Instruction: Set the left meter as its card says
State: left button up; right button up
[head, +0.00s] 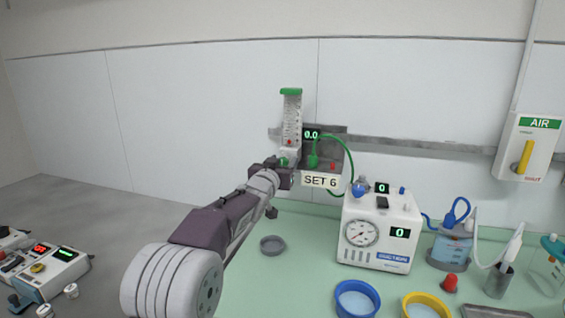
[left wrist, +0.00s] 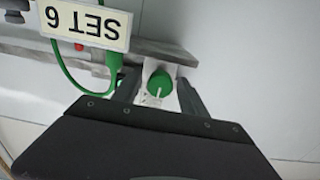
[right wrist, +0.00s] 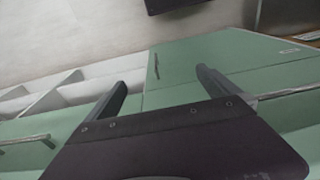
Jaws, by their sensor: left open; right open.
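The left meter (head: 292,122) is a clear upright flow tube with a green cap, mounted on the wall rail. A small red mark shows low in its tube. The display beside it reads 0.0. Its card (head: 320,181) reads SET 6 and also shows upside down in the left wrist view (left wrist: 86,22). The meter's green knob (left wrist: 161,84) lies between the fingers of my left gripper (left wrist: 157,92), which is open, with a gap on both sides. In the head view my left gripper (head: 284,174) is at the meter's base. My right gripper (right wrist: 163,85) is open and empty.
A green hose (head: 343,142) loops beside the meter. A suction unit (head: 380,230) stands on the green counter to the right, with blue (head: 357,311) and yellow bowls in front. A grey dish (head: 272,245) sits near my left arm. Green cabinet fronts (right wrist: 185,70) face my right gripper.

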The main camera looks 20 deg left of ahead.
pick_arm(q)
grip_shut()
jog(key=shift+r+n+p, duration=0.15)
jog(key=shift+n+p, duration=1.05)
jog(key=shift+n, duration=0.1)
jog(key=shift+a+n+p, duration=0.1)
jog(key=shift+n+p, duration=0.9)
jog(key=shift+n, duration=1)
jog(key=shift+f+n, duration=0.2)
jog(key=shift+n, duration=0.1)
grip_release()
jog(key=shift+s, duration=0.1)
jog(key=shift+f, duration=0.15)
